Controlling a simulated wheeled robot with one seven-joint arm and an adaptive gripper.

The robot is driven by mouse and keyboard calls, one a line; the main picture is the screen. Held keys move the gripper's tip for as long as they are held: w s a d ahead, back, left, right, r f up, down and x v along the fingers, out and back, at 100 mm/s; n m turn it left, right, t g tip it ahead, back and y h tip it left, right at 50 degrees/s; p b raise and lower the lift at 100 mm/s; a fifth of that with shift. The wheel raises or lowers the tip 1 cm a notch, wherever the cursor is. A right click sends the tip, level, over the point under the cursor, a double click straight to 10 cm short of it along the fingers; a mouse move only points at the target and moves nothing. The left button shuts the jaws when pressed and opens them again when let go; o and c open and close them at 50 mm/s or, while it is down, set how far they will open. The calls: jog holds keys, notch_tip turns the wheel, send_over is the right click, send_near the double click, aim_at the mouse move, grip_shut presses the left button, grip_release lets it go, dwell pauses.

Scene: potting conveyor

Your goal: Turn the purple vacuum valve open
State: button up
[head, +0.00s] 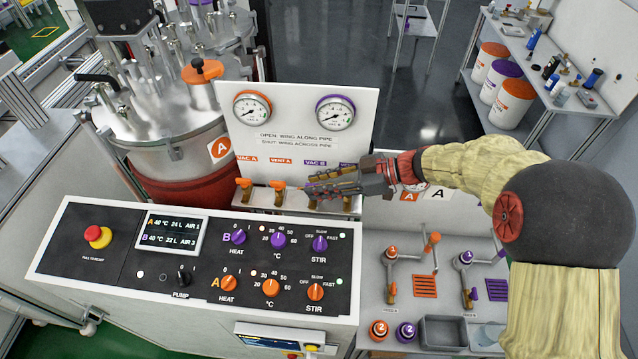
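My gripper (312,188) reaches in from the right, its fingers pointing left across the valve row below the gauge panel. The purple "VAC B" label (316,162) shows just above the fingers. The purple vacuum valve under that label is mostly hidden behind the gripper, so its wing position and any contact cannot be made out. The orange vacuum valve (244,184) and the orange vent valve (278,186) are visible to the left of the fingertips. The gap between the fingers is not clear from this angle.
The white panel (300,108) carries an orange-rimmed gauge (252,108) and a purple-rimmed gauge (335,113). Its text says open is wing along pipe, shut is across. A control console (200,265) with knobs stands in front. A steel vessel (165,120) stands at left.

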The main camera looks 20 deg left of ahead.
jog(key=shift+c, duration=0.7)
grip_shut()
